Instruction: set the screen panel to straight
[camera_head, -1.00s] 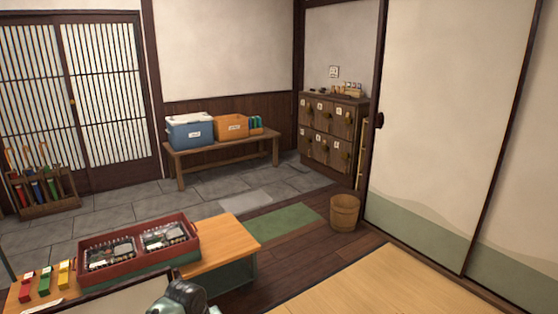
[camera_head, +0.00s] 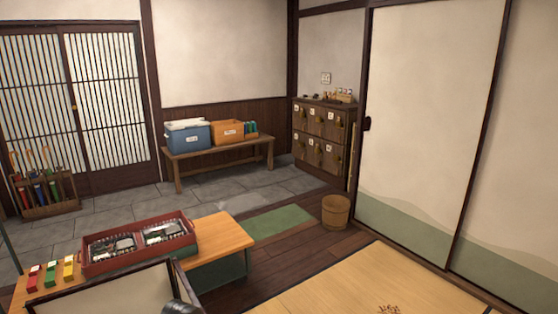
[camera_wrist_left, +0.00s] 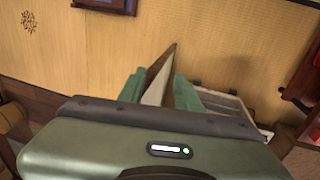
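The screen panel (camera_head: 120,294), pale with a dark wooden frame, stands at the bottom left of the head view, mostly cut off by the picture edge. My left gripper (camera_head: 178,307) shows only as a dark piece at the bottom edge, by the panel's right end. In the left wrist view the gripper's two green fingers (camera_wrist_left: 160,92) lie on either side of the panel's brown edge and pale face (camera_wrist_left: 158,82). They look closed against it. The panel's lower part is hidden by the gripper body. My right gripper is in neither view.
A low wooden table (camera_head: 222,238) with a red tray (camera_head: 138,262) and small coloured blocks (camera_head: 50,273) stands behind the panel. A wooden tub (camera_head: 336,212) stands by the sliding door (camera_head: 415,130). The tatami (camera_head: 350,285) at front right is largely clear.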

